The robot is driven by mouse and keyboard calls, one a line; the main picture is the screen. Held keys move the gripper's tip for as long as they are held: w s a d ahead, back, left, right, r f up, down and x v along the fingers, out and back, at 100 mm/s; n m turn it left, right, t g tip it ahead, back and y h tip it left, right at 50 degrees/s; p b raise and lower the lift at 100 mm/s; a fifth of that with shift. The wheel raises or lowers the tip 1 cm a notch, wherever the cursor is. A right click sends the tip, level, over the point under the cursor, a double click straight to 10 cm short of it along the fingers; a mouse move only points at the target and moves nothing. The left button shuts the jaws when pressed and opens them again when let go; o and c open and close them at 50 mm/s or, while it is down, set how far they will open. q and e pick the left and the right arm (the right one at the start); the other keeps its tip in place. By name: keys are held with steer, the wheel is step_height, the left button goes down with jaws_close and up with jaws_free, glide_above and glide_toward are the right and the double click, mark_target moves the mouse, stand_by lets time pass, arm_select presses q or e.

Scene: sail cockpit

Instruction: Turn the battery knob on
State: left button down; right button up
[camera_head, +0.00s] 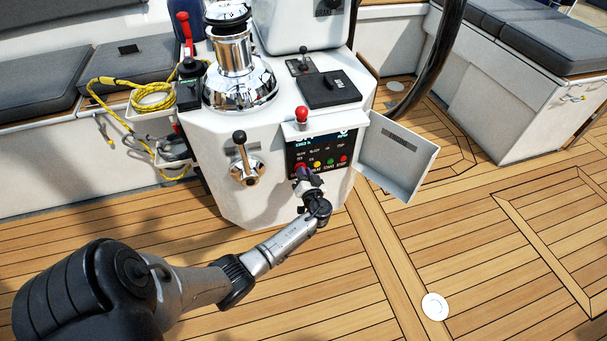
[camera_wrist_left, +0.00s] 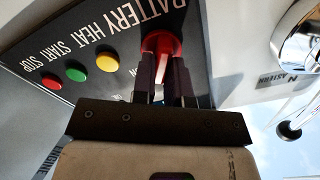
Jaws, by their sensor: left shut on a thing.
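The battery knob (camera_wrist_left: 161,46) is red and sits at the end of a dark engine panel (camera_wrist_left: 95,45), under the printed word BATTERY, in the left wrist view. My left gripper (camera_wrist_left: 163,65) is shut on the knob's raised grip, one dark finger on each side. In the head view the left gripper (camera_head: 305,175) reaches the lower left of the panel (camera_head: 322,149) and hides most of the knob. The fingers cover part of the lettering by the knob, so its setting is hard to read. My right gripper is not in view.
Yellow (camera_wrist_left: 106,62), green (camera_wrist_left: 77,74) and red (camera_wrist_left: 49,80) buttons line the panel beside the knob. An open white door (camera_head: 397,157) stands right of it. A chrome lever (camera_head: 241,160) stands left. The teak deck (camera_head: 400,270) in front is mostly clear.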

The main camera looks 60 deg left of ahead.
arm_select(q)
steer(key=m+p, duration=0.1)
steer(key=m, duration=0.6)
steer(key=m+p, duration=0.1)
steer(key=m, duration=0.3)
steer(key=shift+w+f+p, duration=0.15)
steer(key=shift+f+p, duration=0.1)
steer(key=shift+p, duration=0.1)
steer(key=shift+m, duration=0.3)
steer(key=c, duration=1.1)
jaws_free()
steer(key=shift+c, duration=0.2)
